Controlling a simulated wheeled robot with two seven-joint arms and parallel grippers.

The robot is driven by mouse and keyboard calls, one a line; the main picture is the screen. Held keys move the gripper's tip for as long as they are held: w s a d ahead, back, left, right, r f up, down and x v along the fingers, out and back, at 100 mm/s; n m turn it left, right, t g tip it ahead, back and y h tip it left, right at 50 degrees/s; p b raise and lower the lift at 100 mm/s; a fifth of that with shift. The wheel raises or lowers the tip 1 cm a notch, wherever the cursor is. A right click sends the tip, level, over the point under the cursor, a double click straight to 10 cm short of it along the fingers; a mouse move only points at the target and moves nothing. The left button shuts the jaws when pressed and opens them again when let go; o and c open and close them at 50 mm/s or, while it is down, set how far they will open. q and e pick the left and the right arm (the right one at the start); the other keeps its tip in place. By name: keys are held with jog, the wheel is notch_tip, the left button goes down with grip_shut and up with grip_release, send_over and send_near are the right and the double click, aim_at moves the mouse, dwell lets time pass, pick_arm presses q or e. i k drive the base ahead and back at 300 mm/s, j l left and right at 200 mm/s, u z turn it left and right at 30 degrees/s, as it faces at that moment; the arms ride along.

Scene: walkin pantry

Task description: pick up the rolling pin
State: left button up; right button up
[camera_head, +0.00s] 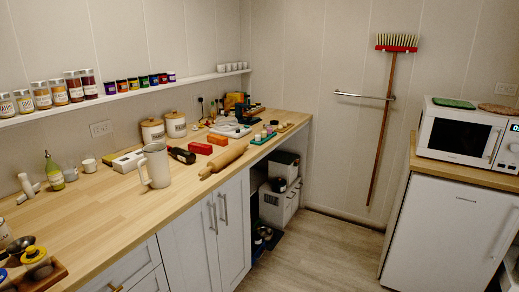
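The wooden rolling pin (224,159) lies on the wooden counter (110,207), close to its front edge and right of a white pitcher (157,167). It lies at a slant, its near handle toward the pitcher and its far handle toward the back right. Nothing covers it. Neither of my grippers shows in the head view.
A dark bottle (182,155) and red blocks (201,148) lie just behind the pin. White canisters (153,131) stand at the wall. A wall shelf (110,99) with jars runs above. Bare counter lies left of the pitcher. The floor (322,258) is open before the cabinets.

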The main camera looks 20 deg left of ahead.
aim_at(215, 164)
jog(key=i+u, duration=0.1)
jog(key=i, duration=0.4)
jog(key=i+l+u, duration=0.1)
jog(key=i, duration=0.35)
jog(key=i+l+u, duration=0.1)
jog(key=i, duration=0.4)
jog(key=i+l+u, duration=0.1)
jog(key=i, duration=0.4)
